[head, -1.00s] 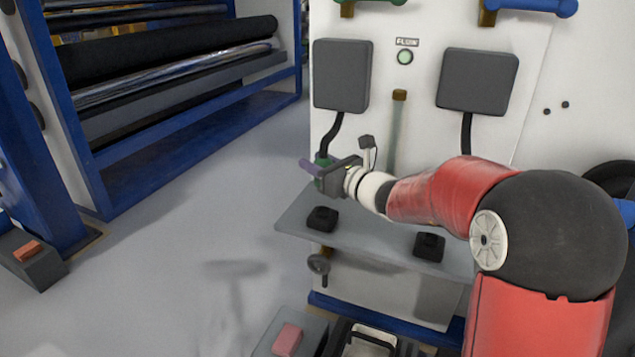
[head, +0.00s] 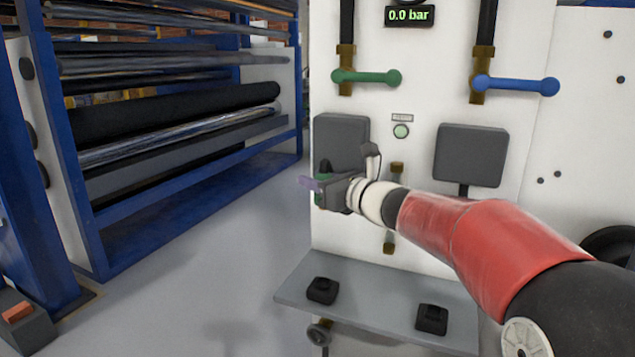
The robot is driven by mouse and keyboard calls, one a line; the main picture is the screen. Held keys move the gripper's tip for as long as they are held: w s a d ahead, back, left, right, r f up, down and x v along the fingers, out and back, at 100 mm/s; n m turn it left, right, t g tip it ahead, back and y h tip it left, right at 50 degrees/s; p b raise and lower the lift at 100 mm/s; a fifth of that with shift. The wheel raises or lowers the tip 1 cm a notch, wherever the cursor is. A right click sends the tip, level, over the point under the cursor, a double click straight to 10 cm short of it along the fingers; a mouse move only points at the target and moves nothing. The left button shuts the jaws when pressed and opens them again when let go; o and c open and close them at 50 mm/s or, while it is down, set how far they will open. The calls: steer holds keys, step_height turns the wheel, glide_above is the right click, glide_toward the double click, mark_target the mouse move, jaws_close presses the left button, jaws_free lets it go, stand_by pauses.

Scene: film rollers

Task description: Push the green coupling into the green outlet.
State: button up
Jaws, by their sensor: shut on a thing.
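The green coupling (head: 322,198) is partly visible at my gripper (head: 321,188), left of the panel's centre. My gripper is shut on it, and the fingers cover much of it. The gripper is in front of the lower part of the left grey box (head: 341,138). A green lever (head: 368,77) crosses a brass pipe fitting (head: 346,88) above that box. I cannot make out a green outlet for certain; the gripper and grey box hide part of the panel.
A blue lever (head: 515,85) and right grey box (head: 471,155) are to the right. A pressure display (head: 409,16) reads 0.0 bar. A grey shelf (head: 375,309) with two black holders (head: 322,290) juts out below. A blue roller rack (head: 190,200) stands left, with clear floor between.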

steer(key=s+d+f+n+g+h, duration=0.1)
steer(key=s+d+f+g+h, duration=0.1)
steer(key=d+f, duration=0.5)
steer(key=s+d+f+n+g+h, duration=0.1)
steer(key=s+d+f+g+h, duration=0.1)
steer(key=s+d+f+h, duration=0.3)
steer(key=s+d+f+n+g+h, duration=0.1)
steer(key=s+d+f+h, duration=0.3)
steer(key=d, duration=0.7)
steer(key=shift+s+d+f+g, duration=0.1)
steer(key=shift+s+f+g, duration=0.1)
steer(key=shift+s+f, duration=0.45)
steer(key=shift+s+a+f+g, duration=0.1)
steer(key=shift+s+f+g, duration=0.15)
steer(key=shift+f, duration=0.65)
steer(key=shift+s+d+f+g, duration=0.15)
steer(key=shift+s+f, duration=0.35)
steer(key=shift+f, duration=0.3)
steer(key=s+d+f+h, duration=0.2)
steer(key=s+d, duration=0.3)
steer(key=d, duration=0.3)
steer(key=s+d+f+n+g+h, duration=0.1)
steer(key=s+d+f+h, duration=0.1)
steer(key=s+d, duration=0.4)
steer(key=shift+d, duration=1.4)
steer(key=shift+s+d+g, duration=0.2)
steer(key=shift+d+g, duration=0.1)
steer(key=shift+d, duration=0.3)
steer(key=o, duration=1.2)
steer(key=shift+c, duration=0.2)
